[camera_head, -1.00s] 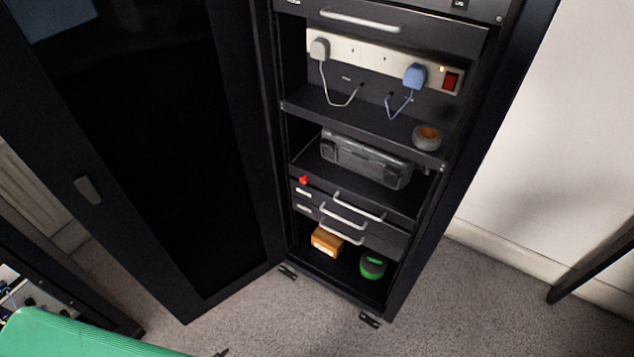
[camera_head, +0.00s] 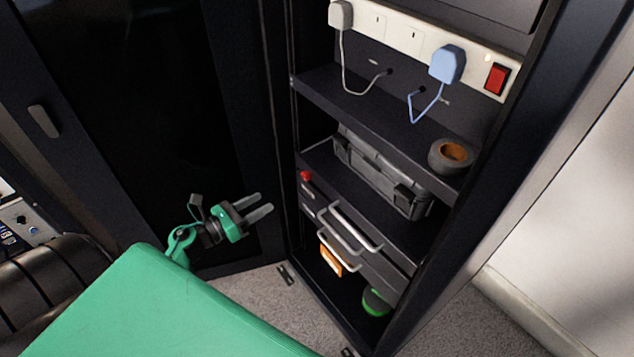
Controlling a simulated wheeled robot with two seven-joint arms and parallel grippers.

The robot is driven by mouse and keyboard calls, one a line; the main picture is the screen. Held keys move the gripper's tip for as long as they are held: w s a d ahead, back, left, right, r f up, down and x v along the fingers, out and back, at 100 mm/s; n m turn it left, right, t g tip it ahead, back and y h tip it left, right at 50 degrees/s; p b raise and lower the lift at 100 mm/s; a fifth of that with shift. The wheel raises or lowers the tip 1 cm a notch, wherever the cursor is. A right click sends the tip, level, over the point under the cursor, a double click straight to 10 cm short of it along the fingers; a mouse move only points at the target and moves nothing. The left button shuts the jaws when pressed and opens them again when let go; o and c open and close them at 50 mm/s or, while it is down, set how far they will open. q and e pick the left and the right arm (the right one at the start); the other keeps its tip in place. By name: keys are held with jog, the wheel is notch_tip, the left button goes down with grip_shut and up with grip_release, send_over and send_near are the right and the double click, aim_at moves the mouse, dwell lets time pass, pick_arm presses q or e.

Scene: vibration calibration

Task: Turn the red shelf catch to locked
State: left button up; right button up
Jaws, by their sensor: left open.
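The red shelf catch (camera_head: 306,176) is a small red knob at the left front of the shelf that holds the grey case, just above the drawers. Which way it is turned is too small to tell. My left gripper (camera_head: 263,204) is open and empty, in front of the open cabinet door. Its two pale fingers point right, toward the cabinet, to the left of the catch and a little lower in the picture, apart from it. My right gripper is not in view.
The dark cabinet door (camera_head: 130,120) stands open on the left. The shelf holds a grey case (camera_head: 380,175); drawers with pale handles (camera_head: 345,230) jut out below. A tape roll (camera_head: 451,156) sits on the shelf above. A power strip (camera_head: 400,38) has two plugs.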

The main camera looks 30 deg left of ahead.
aim_at(304, 178)
pick_arm(q)
jog(key=p+x, duration=0.1)
jog(key=x, duration=1.1)
jog(key=shift+w+d+r, duration=0.15)
jog(key=shift+w, duration=0.15)
jog(key=shift+w+d, duration=0.2)
jog(key=shift+w, duration=0.3)
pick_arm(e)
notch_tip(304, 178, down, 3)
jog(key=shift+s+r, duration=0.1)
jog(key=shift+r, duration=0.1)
pick_arm(q)
jog(key=c, duration=1)
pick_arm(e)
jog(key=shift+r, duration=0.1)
